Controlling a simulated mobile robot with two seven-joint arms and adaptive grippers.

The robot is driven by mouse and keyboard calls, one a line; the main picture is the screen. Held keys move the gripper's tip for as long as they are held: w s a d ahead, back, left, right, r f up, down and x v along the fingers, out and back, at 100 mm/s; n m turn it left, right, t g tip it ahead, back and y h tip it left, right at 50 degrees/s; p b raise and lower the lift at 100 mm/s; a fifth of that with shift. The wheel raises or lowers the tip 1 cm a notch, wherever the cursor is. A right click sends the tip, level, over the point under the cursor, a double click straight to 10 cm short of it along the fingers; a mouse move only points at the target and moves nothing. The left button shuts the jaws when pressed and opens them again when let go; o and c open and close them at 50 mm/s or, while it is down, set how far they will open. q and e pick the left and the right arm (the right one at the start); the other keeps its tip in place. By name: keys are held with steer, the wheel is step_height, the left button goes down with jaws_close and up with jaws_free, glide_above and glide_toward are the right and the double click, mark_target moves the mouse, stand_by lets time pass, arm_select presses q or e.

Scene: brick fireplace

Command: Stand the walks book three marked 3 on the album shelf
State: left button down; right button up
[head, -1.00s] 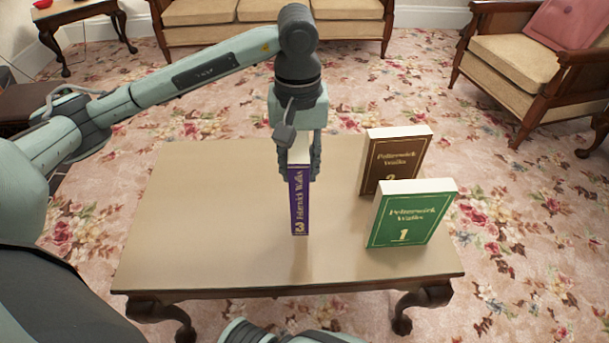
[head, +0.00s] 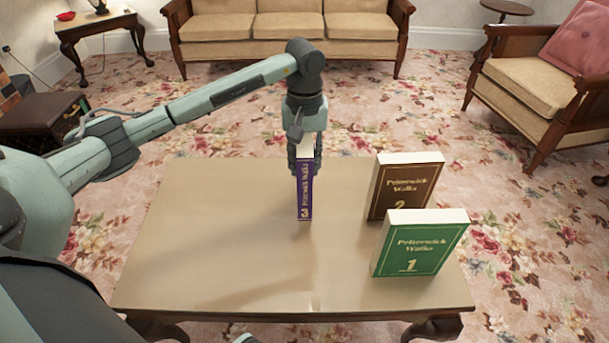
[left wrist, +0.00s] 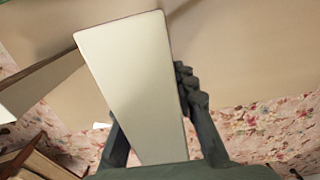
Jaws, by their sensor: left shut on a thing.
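The walks book three (head: 304,195) is a purple book with a pale lettered spine and a 3 near its foot. It is upright over the middle of the table, spine towards me. My left gripper (head: 305,168) is shut on its upper part from above. I cannot tell whether its foot touches the table. In the left wrist view the pale page edge of book three (left wrist: 135,85) lies between the fingers (left wrist: 160,130). I cannot make out an album shelf in these views. My right gripper is not in view.
A brown book marked 2 (head: 403,187) and a green book marked 1 (head: 420,250) stand on the right of the table (head: 210,250). The table's left side is clear. A sofa (head: 290,30), an armchair (head: 540,85) and a dark chest (head: 40,120) stand beyond.

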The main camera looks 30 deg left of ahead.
arm_select(q)
steer(key=shift+f, duration=1.9)
steer(key=shift+f, duration=0.15)
steer(key=c, duration=1.2)
jaws_free()
